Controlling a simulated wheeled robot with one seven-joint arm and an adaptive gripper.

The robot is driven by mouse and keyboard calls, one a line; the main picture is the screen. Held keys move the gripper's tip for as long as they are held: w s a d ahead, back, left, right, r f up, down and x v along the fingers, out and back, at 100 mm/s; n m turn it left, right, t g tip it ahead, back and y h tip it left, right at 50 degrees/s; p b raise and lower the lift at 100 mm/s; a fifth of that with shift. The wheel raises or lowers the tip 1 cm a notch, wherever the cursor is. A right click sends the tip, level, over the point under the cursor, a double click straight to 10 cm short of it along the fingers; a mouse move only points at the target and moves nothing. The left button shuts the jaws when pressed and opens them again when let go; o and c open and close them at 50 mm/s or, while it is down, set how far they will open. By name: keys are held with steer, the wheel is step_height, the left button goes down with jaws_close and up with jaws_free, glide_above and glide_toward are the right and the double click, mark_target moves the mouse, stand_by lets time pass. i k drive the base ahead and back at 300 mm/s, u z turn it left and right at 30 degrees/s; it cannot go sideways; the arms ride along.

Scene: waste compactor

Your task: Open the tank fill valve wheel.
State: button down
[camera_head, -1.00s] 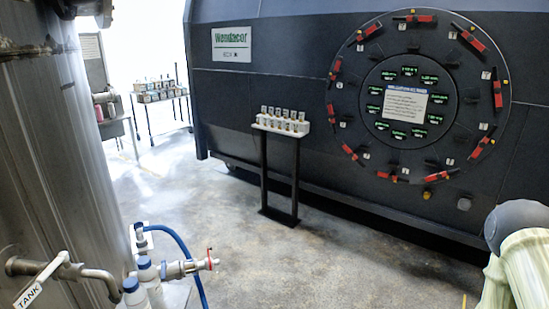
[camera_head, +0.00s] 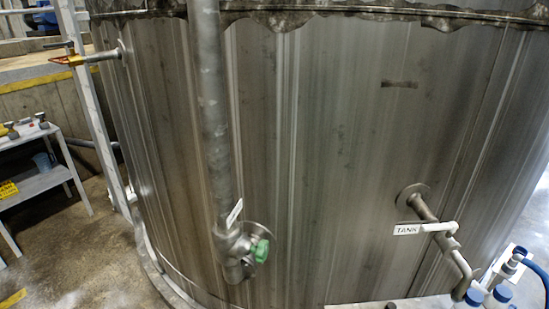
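A large stained metal tank (camera_head: 300,150) fills most of the view. A thick vertical pipe (camera_head: 210,110) runs down its front to a metal valve body (camera_head: 232,255) with a small green handwheel (camera_head: 262,251) facing right. A tag on this pipe is seen edge-on and cannot be read. To the right, a bent pipe with a white lever handle (camera_head: 438,227) leaves the tank; its sign (camera_head: 406,230) reads TANK. Another valve with an orange-yellow handle (camera_head: 70,60) sticks out at the upper left. Which one is the tank fill valve is not labelled. My gripper is not in view.
A grey shelf cart (camera_head: 35,185) with small items stands at the left, near a white upright post (camera_head: 90,110). Blue-capped bottles (camera_head: 497,296) and a blue hose (camera_head: 537,266) are at the lower right. Bare floor (camera_head: 85,255) shows at the lower left.

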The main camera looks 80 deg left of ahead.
mark_target(261, 252)
steer(key=u, duration=2.75)
steer(key=k, duration=0.5)
steer(key=u, duration=1.2)
steer(key=k, duration=0.65)
steer(key=z, duration=0.55)
steer(key=i, duration=0.4)
steer(key=u, duration=0.1)
